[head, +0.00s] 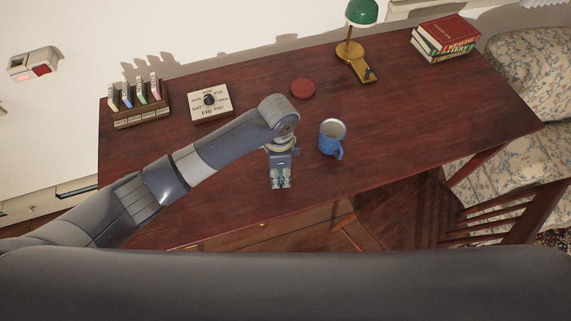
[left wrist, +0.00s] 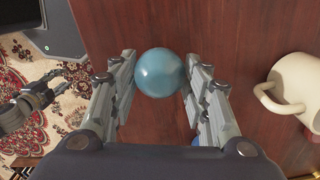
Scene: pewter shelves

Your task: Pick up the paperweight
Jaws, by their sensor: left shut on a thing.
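The paperweight (left wrist: 160,72) is a smooth teal-blue ball in the left wrist view. It sits between the fingers of my left gripper (left wrist: 160,85), which is shut on it. In the head view my left gripper (head: 281,182) is over the front part of the dark red desk, left of and nearer than the blue mug. The paperweight cannot be made out there. In the left wrist view a dark gripper (left wrist: 48,96), apparently my right one, shows at the left over the carpet; its jaw state is unclear.
A blue mug (head: 329,139) stands close to my left gripper. A cream mug (left wrist: 294,84) shows in the left wrist view. A calendar block (head: 209,104), red disc (head: 303,89), lamp (head: 351,50) and books (head: 445,38) stand farther back. A chair (head: 420,212) is at the front right.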

